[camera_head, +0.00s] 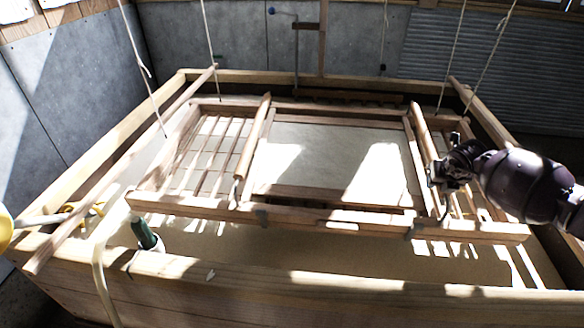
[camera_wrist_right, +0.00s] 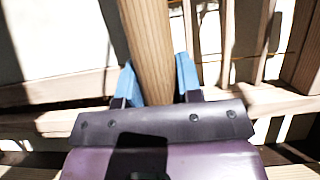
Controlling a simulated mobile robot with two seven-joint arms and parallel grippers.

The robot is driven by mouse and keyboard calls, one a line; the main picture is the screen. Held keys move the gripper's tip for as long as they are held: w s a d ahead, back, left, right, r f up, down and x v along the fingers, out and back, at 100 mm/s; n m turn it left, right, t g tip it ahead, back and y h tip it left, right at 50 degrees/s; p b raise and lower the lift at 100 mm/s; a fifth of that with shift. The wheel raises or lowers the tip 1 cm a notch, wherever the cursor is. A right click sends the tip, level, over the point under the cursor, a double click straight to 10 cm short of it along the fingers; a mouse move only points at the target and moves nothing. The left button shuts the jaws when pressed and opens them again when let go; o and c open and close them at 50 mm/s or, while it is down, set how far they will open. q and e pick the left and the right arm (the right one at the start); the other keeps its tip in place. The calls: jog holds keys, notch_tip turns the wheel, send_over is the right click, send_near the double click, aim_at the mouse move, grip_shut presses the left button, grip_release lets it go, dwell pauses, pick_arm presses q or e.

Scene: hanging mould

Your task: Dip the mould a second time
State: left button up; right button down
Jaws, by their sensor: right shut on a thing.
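The wooden mould (camera_head: 335,215) is a wide frame with a pale central panel (camera_head: 330,155) and slatted sides, and it spans the vat. Two round wooden handles stand on it, one on the left (camera_head: 253,145) and one on the right (camera_head: 420,135). My right gripper (camera_head: 437,178) is at the near end of the right handle. In the right wrist view its blue fingers (camera_wrist_right: 160,80) sit on both sides of the round handle (camera_wrist_right: 150,45). My left gripper is not in view. Slat shadows fall on pale liquid (camera_head: 455,255) in front; whether the mould touches it I cannot tell.
The wooden vat's front rim (camera_head: 330,285) runs across the foreground. Thin ropes (camera_head: 448,60) hang at both sides. A green-topped object (camera_head: 147,235) and a pale hose (camera_head: 102,275) are at the left front. Grey walls (camera_head: 85,70) stand behind.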

jog(key=shift+g, duration=0.3)
notch_tip(320, 180, up, 8)
jog(key=p, duration=0.3)
jog(key=shift+r+p, duration=0.15)
jog(key=shift+p, duration=0.25)
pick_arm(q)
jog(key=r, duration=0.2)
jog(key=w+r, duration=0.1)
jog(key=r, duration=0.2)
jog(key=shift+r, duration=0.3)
